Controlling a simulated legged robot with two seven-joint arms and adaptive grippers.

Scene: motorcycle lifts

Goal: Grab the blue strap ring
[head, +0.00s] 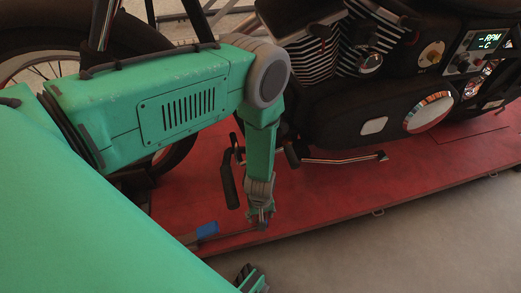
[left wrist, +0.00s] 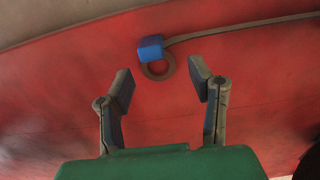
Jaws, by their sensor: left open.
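The blue strap ring (left wrist: 152,50) shows in the left wrist view as a blue block with a dark round ring, on a grey strap that runs off to the right. It lies on the red platform. My left gripper (left wrist: 165,80) is open and empty, and the ring lies just past its fingertips, between their lines. In the head view, my left gripper (head: 259,222) points down close above the platform near its front edge.
A motorcycle (head: 370,95) stands on the red platform (head: 330,205) behind my left arm. Its pedal and lever (head: 345,159) stick out close to my left wrist. Grey floor (head: 400,250) in front is clear.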

